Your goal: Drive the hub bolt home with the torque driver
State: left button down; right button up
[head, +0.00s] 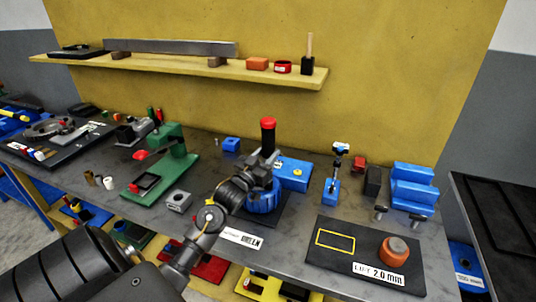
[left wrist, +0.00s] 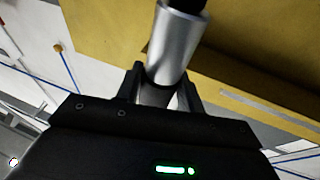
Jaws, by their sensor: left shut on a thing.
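My left gripper (head: 265,163) is shut on the torque driver (head: 268,132), a dark upright tool with a red cap. In the left wrist view the driver (left wrist: 178,45) shows as a silver cylinder with a dark upper end, between the fingers of the left gripper (left wrist: 160,92). The gripper is over the blue positioner (head: 264,203), which has a round ribbed base and stands on a dark plate. The hub bolt and the driver's lower tip are hidden behind my gripper and wrist. My right gripper is not in view.
A blue block (head: 293,177) stands just behind the positioner. A green press (head: 172,160) is to the left. A shelf (head: 190,69) runs along the yellow wall.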

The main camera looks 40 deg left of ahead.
aim_at(265, 141)
pick_arm(q)
jog(key=shift+d+f, duration=0.1)
jog(key=shift+f, duration=0.25)
dwell(0.9)
notch_tip(265, 141, up, 2)
jog(key=shift+r+p, duration=0.2)
jog(key=shift+p, duration=0.95)
notch_tip(265, 141, up, 4)
jog(key=p, duration=0.3)
jog(key=shift+p, duration=0.35)
